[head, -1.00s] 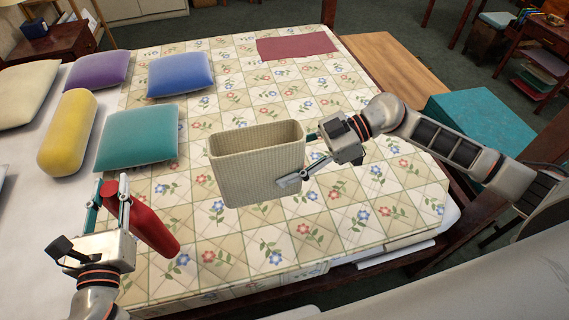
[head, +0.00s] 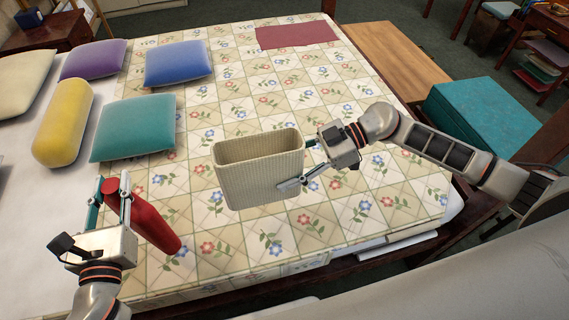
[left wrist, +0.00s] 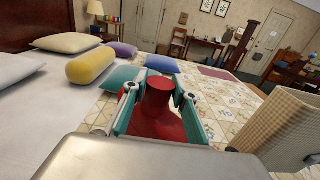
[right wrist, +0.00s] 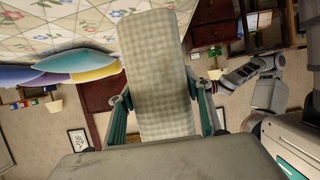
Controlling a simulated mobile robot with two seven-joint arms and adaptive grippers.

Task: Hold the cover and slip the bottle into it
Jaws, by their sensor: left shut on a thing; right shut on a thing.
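The cover (head: 258,178) is a cream ribbed sleeve with its open top facing up in the head view. My right gripper (head: 298,165) is shut on its right side and holds it over the bed. The cover also shows in the right wrist view (right wrist: 160,75) between the fingers, and at the right edge of the left wrist view (left wrist: 285,125). The red bottle (head: 152,225) is tilted in my left gripper (head: 115,195), left of the cover and apart from it. The bottle also fills the jaws in the left wrist view (left wrist: 158,115). The inside bottom of the cover is hidden.
The bed (head: 225,265) has a floral quilt. Purple (head: 93,59), blue (head: 178,62), teal (head: 133,127) and yellow (head: 62,122) cushions lie at the left and back left. A dark red cloth (head: 296,36) lies at the far edge. A teal chest (head: 485,115) stands beyond the bed's right side.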

